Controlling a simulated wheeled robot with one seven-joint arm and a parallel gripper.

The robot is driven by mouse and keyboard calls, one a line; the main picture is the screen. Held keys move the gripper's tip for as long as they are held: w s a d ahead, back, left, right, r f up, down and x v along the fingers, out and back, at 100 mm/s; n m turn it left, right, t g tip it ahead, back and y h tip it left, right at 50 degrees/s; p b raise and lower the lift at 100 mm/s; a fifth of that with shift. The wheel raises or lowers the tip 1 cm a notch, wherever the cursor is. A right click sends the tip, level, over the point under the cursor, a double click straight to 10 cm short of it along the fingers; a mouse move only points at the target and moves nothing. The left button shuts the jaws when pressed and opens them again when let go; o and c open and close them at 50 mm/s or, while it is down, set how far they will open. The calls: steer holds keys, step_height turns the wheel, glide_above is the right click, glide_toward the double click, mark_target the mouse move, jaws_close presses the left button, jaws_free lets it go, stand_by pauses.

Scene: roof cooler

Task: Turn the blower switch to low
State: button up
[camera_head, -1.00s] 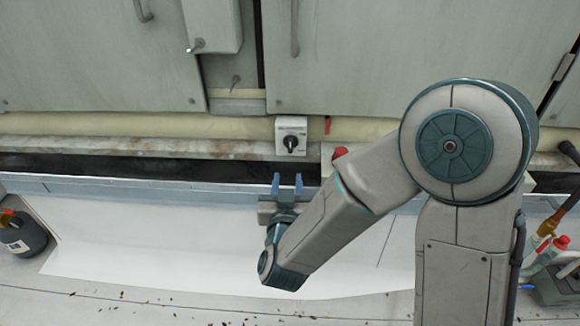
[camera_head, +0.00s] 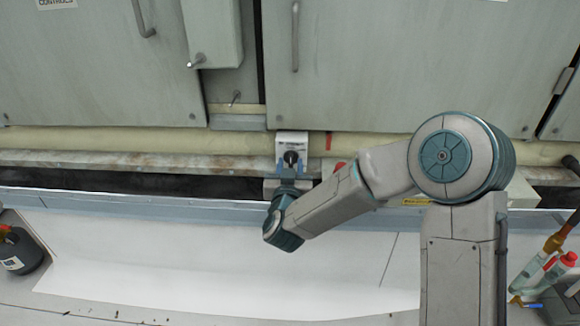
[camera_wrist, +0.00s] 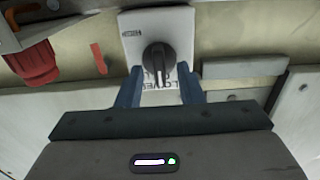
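The blower switch is a black rotary knob (camera_head: 291,157) on a small white plate (camera_head: 292,138) under the grey cabinet doors. In the wrist view the knob (camera_wrist: 158,62) has its grip ridge roughly upright in the picture. Print shows on the plate (camera_wrist: 132,22) at upper left and below the knob, partly hidden and hard to read. My gripper (camera_head: 291,162) is open, with its blue fingers pointing at the plate. In the wrist view the fingers (camera_wrist: 160,84) stand one on each side of the knob, with gaps. I cannot tell whether the tips reach past its face.
A red knob (camera_wrist: 36,64) is beside the switch, on the left in the wrist view. A red tag (camera_head: 328,141) hangs from the pale pipe (camera_head: 130,140). A white sheet (camera_head: 200,250) lies below.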

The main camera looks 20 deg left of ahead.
steer(key=shift+w, duration=0.3)
jaws_close()
